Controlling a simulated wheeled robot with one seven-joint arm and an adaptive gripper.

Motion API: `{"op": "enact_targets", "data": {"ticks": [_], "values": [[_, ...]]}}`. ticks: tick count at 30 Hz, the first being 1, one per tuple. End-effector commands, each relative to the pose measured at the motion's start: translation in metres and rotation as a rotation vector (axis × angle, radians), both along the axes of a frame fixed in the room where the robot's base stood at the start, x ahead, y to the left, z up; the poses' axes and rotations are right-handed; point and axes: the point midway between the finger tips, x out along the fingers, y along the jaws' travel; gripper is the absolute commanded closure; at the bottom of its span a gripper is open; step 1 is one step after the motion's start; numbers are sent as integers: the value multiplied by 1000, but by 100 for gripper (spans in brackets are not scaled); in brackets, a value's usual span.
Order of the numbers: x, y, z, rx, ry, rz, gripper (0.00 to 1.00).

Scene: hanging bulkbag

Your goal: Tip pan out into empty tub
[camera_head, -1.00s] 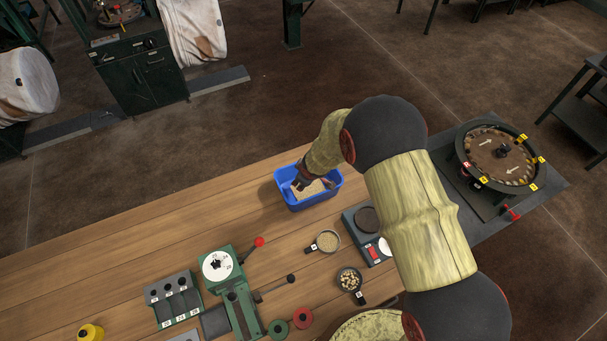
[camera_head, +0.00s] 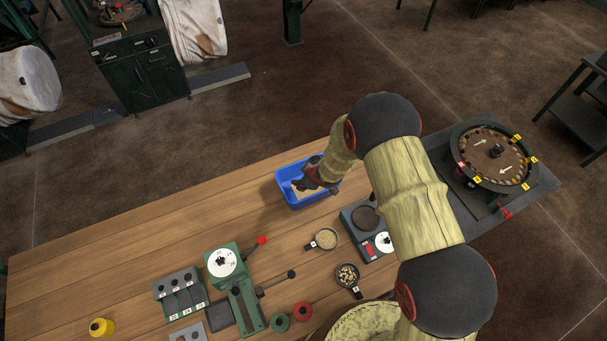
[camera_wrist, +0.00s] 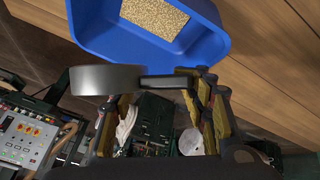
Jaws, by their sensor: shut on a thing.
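The blue tub (camera_head: 289,203) stands on the wooden table, and its rim and wall also show at the top of the wrist view (camera_wrist: 110,35). A layer of tan grain (camera_wrist: 154,17) lies on its floor. My gripper (camera_head: 314,180) is above the tub in the head view. In the wrist view my gripper (camera_wrist: 166,92) is shut on the handle of a grey pan (camera_wrist: 107,80). The pan is seen edge-on, beside the tub's near rim in that picture, so its inside is hidden. In the head view my wrist and fingers hide most of the pan.
A small pan of grain (camera_head: 327,239) and a pan of pale chunks (camera_head: 347,274) stand near the scale (camera_head: 365,217). A green lever press (camera_head: 239,290) and a slotted grey rack (camera_head: 181,294) are at front left. The table left of the tub is clear.

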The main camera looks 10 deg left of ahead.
Motion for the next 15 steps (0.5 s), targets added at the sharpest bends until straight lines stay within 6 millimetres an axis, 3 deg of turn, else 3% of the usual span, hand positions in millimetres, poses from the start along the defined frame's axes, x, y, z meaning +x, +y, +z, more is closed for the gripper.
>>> {"op": "enact_targets", "data": {"ticks": [15], "values": [[0, -1, 4, 348, -47, -2, 99]]}}
